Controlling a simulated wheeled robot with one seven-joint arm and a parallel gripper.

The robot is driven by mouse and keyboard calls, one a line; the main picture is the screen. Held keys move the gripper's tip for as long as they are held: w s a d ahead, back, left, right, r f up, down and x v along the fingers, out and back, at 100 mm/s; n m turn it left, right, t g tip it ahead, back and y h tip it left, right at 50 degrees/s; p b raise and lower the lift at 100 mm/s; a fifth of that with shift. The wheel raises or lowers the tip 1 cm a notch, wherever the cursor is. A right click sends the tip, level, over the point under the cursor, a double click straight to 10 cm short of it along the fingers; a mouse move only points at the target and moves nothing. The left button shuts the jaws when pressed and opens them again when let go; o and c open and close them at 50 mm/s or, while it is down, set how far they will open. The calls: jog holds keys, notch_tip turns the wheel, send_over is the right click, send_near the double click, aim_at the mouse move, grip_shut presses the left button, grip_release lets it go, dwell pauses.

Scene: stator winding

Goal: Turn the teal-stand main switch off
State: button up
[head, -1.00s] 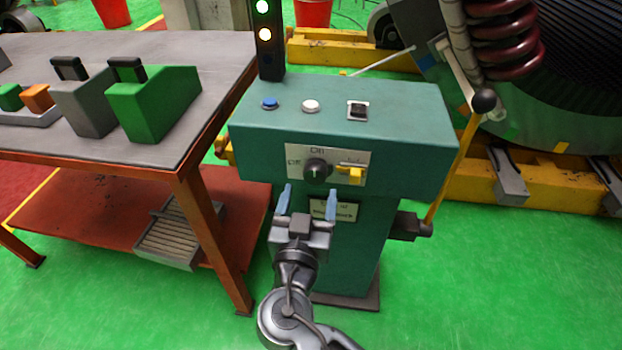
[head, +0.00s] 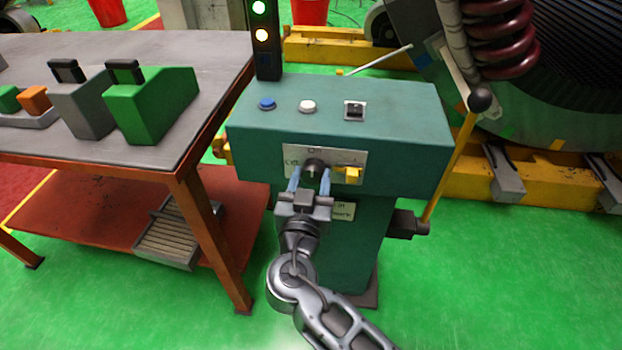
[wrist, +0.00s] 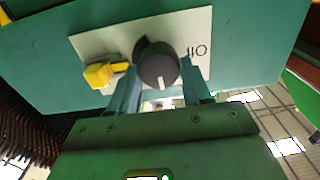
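The teal stand (head: 400,155) carries a white label plate with a black round main switch knob (head: 314,165) on its front. The knob also shows in the wrist view (wrist: 160,66), which sees the panel upside down. Its white mark points down there, toward the plate's upper edge as the head view has it, away from the Off lettering (wrist: 198,50). My gripper (head: 310,176) is at the knob, with one blue finger on each side of it. The fingers are drawn in and appear to touch the knob's sides.
A yellow switch handle (head: 350,172) sits right beside the knob. Blue and white buttons (head: 307,106) and a small black switch (head: 354,110) are on top. A yellow lever (head: 455,165) stands at the right side. A workbench (head: 215,95) stands at left.

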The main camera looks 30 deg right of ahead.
jog(key=c, duration=0.5)
jog(key=shift+n, duration=0.4)
jog(key=n+b, duration=0.1)
jog(key=n, duration=0.2)
jog(key=shift+a, duration=0.1)
jog(key=n, duration=0.3)
jog(key=shift+w+n, duration=0.1)
jog(key=shift+n, duration=0.2)
jog(key=n+p, duration=0.1)
jog(key=n, duration=0.4)
jog(key=shift+a+n, duration=0.15)
jog(key=shift+n, duration=0.15)
jog(key=n+p, duration=0.1)
jog(key=n, duration=0.1)
jog(key=n+p, duration=0.1)
jog(key=n, duration=0.1)
jog(key=shift+f+n, duration=0.2)
jog(key=shift+n, duration=0.2)
